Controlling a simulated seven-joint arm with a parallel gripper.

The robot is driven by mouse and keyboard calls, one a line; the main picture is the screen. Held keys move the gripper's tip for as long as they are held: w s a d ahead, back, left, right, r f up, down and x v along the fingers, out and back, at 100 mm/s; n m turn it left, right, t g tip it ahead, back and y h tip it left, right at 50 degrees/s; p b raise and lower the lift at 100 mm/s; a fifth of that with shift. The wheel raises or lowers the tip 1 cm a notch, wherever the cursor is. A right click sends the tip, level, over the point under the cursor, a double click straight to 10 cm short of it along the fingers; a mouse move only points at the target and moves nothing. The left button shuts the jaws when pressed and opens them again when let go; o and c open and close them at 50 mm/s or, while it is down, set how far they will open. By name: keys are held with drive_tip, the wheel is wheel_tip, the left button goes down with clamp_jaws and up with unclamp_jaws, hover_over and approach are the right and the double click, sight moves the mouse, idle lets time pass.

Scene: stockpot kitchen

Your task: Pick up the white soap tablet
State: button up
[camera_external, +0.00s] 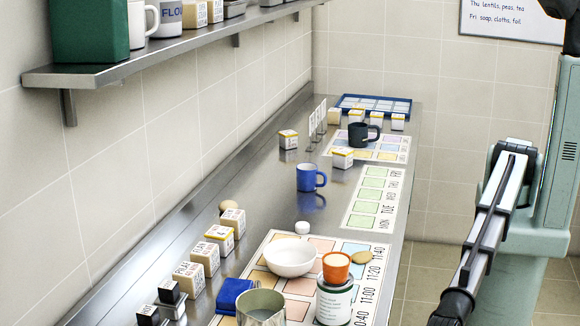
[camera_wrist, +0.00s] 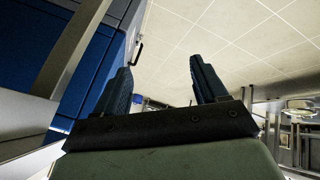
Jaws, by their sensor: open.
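A small white rounded piece (camera_external: 302,227), which looks like the soap tablet, lies on the steel counter (camera_external: 262,190) just behind the white bowl (camera_external: 290,258). My gripper (camera_wrist: 163,84) shows in the wrist view with its two dark blue fingers spread apart and nothing between them. In the external view my arm is at the right, off the counter's right side, and I cannot make out the fingers there. The soap does not show in the wrist view.
Around the soap are a blue mug (camera_external: 311,178), an egg (camera_external: 226,206) and labelled boxes (camera_external: 205,256). An orange cup (camera_external: 336,267) sits on a labelled tin (camera_external: 334,302). A metal pot (camera_external: 261,308) stands in front. A shelf (camera_external: 150,54) overhangs the left wall.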

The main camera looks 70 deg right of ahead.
drive_tip(key=w+a+r+t+y, duration=0.1)
drive_tip(key=w+a+r, duration=0.1)
drive_tip(key=r, duration=0.5)
drive_tip(key=w+a+r+y, duration=0.1)
drive_tip(key=w+a+r, duration=0.15)
drive_tip(key=r, duration=0.45)
drive_tip(key=w+a+r+t+y, duration=0.1)
drive_tip(key=w+a+r, duration=0.15)
drive_tip(key=r, duration=0.45)
drive_tip(key=w+d+r+m+t+y, duration=0.1)
drive_tip(key=w+d+r+m+t, duration=0.15)
drive_tip(key=w+r, duration=0.7)
drive_tip(key=w+d+r+m+t+y, duration=0.1)
drive_tip(key=w+d+r, duration=0.35)
drive_tip(key=r, duration=0.75)
drive_tip(key=w+d+h, duration=0.2)
drive_tip(key=w+d, duration=0.4)
drive_tip(key=w, duration=0.3)
drive_tip(key=m+g+h, duration=0.5)
drive_tip(key=g+h, duration=0.1)
drive_tip(key=h, duration=0.4)
hover_over(302, 225)
drive_tip(key=f, duration=1.9)
drive_tip(key=shift+w+d, duration=0.15)
drive_tip(key=shift+d, duration=0.2)
drive_tip(key=shift+s+a+f, duration=0.1)
drive_tip(key=shift+f, duration=1.2)
drive_tip(key=shift+s+a+f, duration=0.1)
drive_tip(key=shift+f, duration=1.2)
